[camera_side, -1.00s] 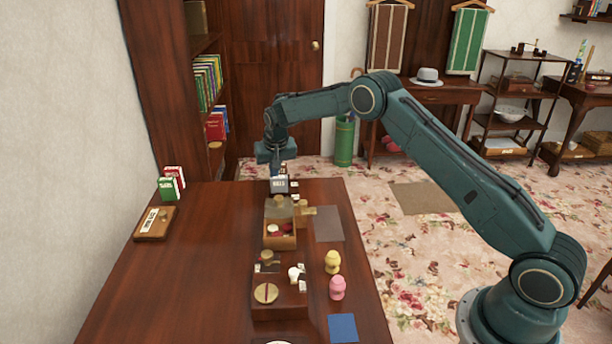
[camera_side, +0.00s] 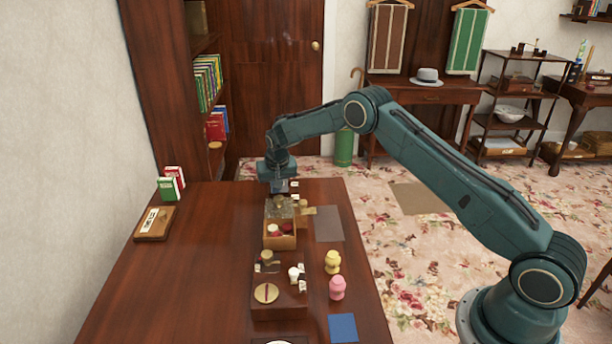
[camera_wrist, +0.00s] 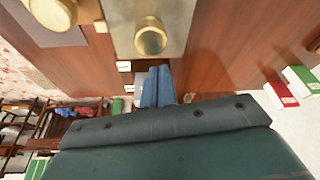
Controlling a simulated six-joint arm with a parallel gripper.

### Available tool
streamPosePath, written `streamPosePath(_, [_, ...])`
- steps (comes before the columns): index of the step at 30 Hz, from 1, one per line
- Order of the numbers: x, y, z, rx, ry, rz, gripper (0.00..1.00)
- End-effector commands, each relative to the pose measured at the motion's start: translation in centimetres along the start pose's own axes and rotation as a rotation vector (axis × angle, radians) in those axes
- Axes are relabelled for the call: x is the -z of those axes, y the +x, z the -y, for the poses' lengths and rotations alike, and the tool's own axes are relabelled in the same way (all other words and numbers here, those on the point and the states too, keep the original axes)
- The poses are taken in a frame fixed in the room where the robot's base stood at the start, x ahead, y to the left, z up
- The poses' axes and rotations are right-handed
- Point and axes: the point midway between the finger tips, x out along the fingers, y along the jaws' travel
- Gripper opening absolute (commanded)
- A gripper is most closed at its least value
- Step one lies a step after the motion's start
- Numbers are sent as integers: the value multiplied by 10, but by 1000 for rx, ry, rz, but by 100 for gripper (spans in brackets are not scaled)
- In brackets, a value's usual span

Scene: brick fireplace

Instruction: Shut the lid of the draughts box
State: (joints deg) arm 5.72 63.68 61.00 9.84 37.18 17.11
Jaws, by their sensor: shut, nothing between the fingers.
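The draughts box (camera_side: 280,242) is a small wooden box on the table, with red and white pieces showing in its near part. Its grey lid (camera_side: 270,212) lies over the far part, leaving the near part uncovered. The lid bears a round brass knob (camera_side: 279,203), which also shows in the wrist view (camera_wrist: 150,38). My gripper (camera_side: 279,187) is low, just behind the lid's far edge, pointing down. Its blue fingers (camera_wrist: 157,87) are together and empty. I cannot tell whether they touch the lid.
A wooden piece (camera_side: 307,210) stands right of the box, by a grey mat (camera_side: 328,224). A dark wooden case (camera_side: 280,300) stands in front, with yellow (camera_side: 332,262) and pink (camera_side: 337,288) figures beside it. The table's left side is mostly clear.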

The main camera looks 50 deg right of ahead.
Motion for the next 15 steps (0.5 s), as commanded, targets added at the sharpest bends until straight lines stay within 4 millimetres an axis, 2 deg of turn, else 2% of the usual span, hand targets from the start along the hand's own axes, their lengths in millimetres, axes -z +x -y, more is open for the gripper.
streamPosePath(9, [-15,-5,1,0,-1,1,0])
streamPosePath(15, [-17,-6,1,1,0,0,0])
